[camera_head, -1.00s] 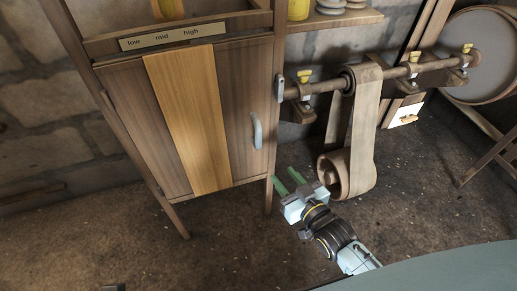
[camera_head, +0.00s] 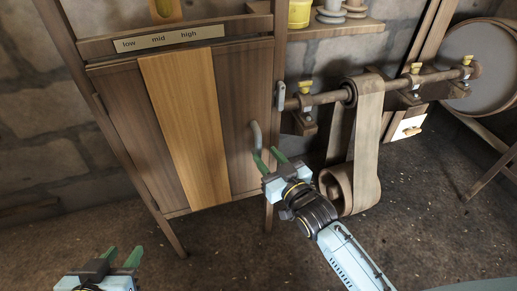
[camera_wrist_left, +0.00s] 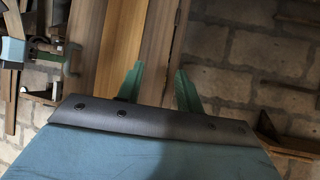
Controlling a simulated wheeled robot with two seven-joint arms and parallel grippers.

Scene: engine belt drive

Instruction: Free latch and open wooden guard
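The wooden guard (camera_head: 131,125) is a closed cabinet door of dark boards with a lighter plank (camera_head: 184,125) down its middle. Its grey curved handle (camera_head: 256,136) is on the right side. A small grey metal piece (camera_head: 281,95), apparently the latch, sits on the right post. My right gripper (camera_head: 269,159) is open, its green fingertips at the handle's lower end; I cannot tell whether they touch it. My left gripper (camera_head: 121,257) is open and empty, low in front of the cabinet.
A horizontal shaft (camera_head: 325,97) with a wide belt (camera_head: 368,130) and a lower roller (camera_head: 337,187) stands right of the cabinet, close to my right arm. A shelf (camera_head: 335,27) holds a yellow container (camera_head: 299,14). The floor before the cabinet is clear.

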